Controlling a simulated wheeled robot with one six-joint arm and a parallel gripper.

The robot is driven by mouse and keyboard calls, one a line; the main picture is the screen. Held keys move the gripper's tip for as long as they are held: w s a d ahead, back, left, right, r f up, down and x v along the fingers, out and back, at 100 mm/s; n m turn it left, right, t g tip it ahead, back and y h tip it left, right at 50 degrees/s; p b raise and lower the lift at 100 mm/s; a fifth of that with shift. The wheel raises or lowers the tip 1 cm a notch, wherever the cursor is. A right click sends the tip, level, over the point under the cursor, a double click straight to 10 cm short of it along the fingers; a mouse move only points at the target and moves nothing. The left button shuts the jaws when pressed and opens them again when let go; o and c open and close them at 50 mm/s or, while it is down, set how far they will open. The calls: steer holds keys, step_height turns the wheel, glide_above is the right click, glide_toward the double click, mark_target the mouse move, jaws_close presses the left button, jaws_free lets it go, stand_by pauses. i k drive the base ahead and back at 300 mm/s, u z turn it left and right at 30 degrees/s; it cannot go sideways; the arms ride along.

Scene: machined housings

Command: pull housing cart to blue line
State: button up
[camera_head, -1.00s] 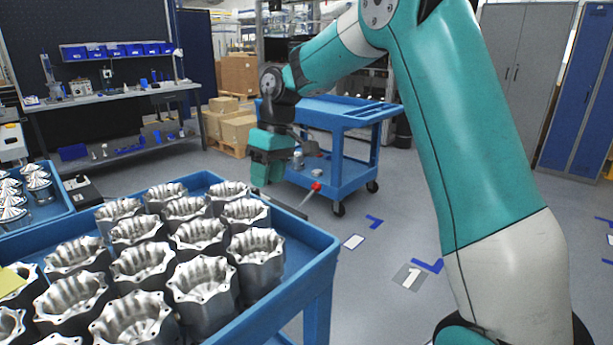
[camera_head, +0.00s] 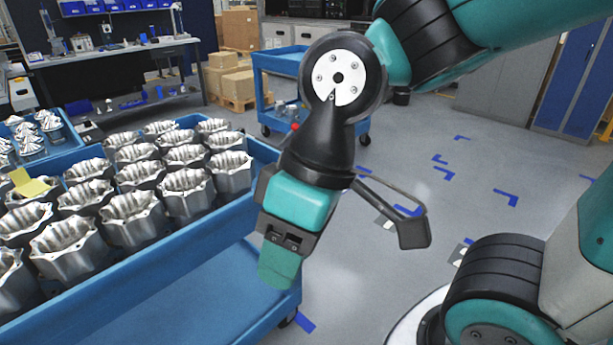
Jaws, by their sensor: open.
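The housing cart (camera_head: 180,252) is a blue cart at the left, with a raised tray wall and a lower shelf. Several silver scalloped metal housings (camera_head: 134,217) stand in rows on its top. My gripper (camera_head: 342,248) hangs tilted in front of the cart's right end, open and empty. It covers part of that end, and I cannot tell whether it touches the cart. I see no handle. Short blue floor marks (camera_head: 506,197) show to the right, and one (camera_head: 305,322) lies by the cart's near right wheel. I cannot tell which is the blue line.
A second blue cart (camera_head: 278,64) stands behind my gripper. Another tray (camera_head: 68,137) with conical metal parts is at the far left. A workbench (camera_head: 115,52) and cardboard boxes (camera_head: 238,88) are at the back. Grey floor at the right is mostly clear.

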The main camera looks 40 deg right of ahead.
mark_target(201, 284)
steer(key=u, duration=0.05)
steer(key=k, duration=0.55)
steer(key=z, duration=0.55)
steer(key=i, duration=1.65)
steer(key=u, duration=0.85)
